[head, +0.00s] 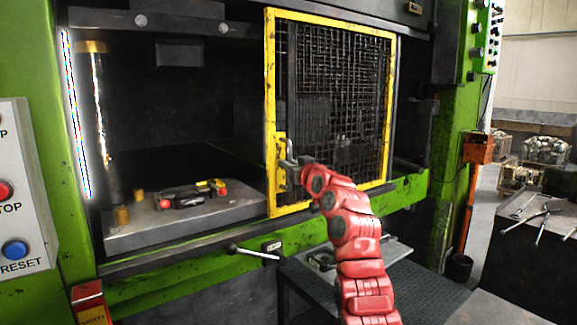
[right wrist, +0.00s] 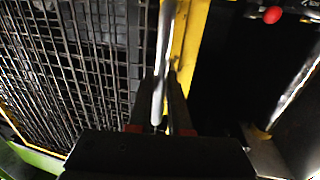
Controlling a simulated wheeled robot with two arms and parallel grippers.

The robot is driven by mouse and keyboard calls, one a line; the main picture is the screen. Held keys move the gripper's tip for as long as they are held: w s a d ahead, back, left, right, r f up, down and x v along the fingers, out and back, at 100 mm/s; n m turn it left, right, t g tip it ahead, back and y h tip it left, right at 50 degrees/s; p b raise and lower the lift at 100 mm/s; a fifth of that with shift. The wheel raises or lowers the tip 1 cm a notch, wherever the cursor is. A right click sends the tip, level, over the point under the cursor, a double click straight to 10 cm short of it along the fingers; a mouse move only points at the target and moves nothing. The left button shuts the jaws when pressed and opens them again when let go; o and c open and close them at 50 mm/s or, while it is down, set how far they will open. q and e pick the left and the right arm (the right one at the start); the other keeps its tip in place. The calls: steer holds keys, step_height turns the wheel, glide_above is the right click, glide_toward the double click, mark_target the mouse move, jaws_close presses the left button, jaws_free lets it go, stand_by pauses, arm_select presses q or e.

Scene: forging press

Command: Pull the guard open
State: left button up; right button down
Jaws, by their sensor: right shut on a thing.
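The guard (head: 334,104) is a yellow-framed black mesh panel in front of the right half of the press opening. Its left edge stands near the middle of the opening, and the left half is uncovered. A metal handle (head: 287,163) sits on a yellow plate at the guard's left edge. My right gripper (head: 291,172) is at this handle. In the right wrist view the gripper (right wrist: 168,112) is shut on the handle bar (right wrist: 161,70), with the mesh (right wrist: 75,65) to its left. My left gripper is not in view.
A dark part with red ends (head: 192,194) lies on the press bed (head: 150,235) in the uncovered half. A lever (head: 252,252) sticks out below the guard. A low table (head: 330,297) stands under my right arm. A bench with tools (head: 535,225) is at right.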

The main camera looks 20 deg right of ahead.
steer(key=c, duration=0.8)
jaws_free()
steer(key=shift+d, duration=0.1)
steer(key=shift+c, duration=0.2)
steer(key=s+d+b, duration=0.2)
steer(key=s+b, duration=0.1)
steer(key=s, duration=1.4)
steer(key=shift+s, duration=0.2)
